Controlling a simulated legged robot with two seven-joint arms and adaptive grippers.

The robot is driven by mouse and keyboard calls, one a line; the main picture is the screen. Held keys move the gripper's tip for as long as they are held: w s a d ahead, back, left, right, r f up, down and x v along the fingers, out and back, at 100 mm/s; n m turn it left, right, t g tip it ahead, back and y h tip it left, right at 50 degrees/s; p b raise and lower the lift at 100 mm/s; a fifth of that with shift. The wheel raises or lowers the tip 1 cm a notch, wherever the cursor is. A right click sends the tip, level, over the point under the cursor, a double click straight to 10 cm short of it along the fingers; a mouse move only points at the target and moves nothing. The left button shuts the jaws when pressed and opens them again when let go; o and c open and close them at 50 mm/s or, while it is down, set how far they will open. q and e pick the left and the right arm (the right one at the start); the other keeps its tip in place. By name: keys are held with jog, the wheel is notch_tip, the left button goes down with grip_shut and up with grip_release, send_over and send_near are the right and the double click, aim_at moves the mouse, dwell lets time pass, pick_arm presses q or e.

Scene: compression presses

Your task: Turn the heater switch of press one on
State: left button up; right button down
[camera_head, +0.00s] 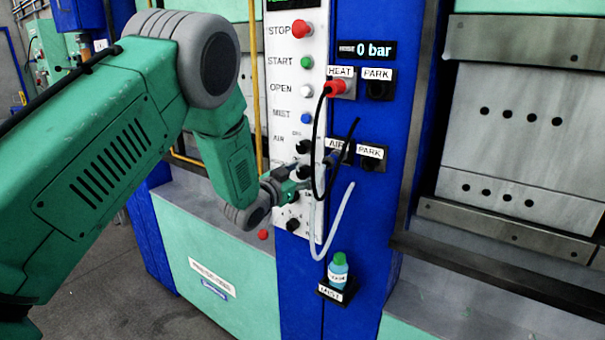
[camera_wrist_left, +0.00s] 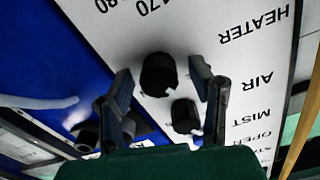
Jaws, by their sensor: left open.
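The white control panel (camera_head: 285,100) of the press stands upright on a blue column. The black heater knob (camera_wrist_left: 158,75) lines up with the HEATER label (camera_wrist_left: 255,22) in the left wrist view, where the panel appears upside down. My left gripper (camera_wrist_left: 160,72) is open, its two fingers on either side of this knob with visible gaps. In the head view the left gripper (camera_head: 290,184) is at the panel's lower knobs, next to the heater knob (camera_head: 304,172), and hides the label there. Which way the knob points is unclear. My right gripper is not in view.
The black air knob (camera_head: 303,147) sits just above, also seen in the wrist view (camera_wrist_left: 185,115). A black cable (camera_head: 317,130) and a pale hose (camera_head: 338,222) hang close on the right. A mist bottle (camera_head: 338,271) stands in a holder below.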

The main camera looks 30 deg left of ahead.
pick_arm(q)
grip_shut()
jog(key=m+b, duration=0.2)
jog(key=m, duration=0.1)
jog(key=m+b, duration=0.3)
jog(key=shift+d+f+m, duration=0.15)
jog(key=shift+f+m, duration=0.05)
jog(key=shift+m, duration=0.1)
jog(key=shift+f+m+b, duration=0.1)
jog(key=shift+m+b, duration=2.3)
jog(key=shift+m, duration=0.4)
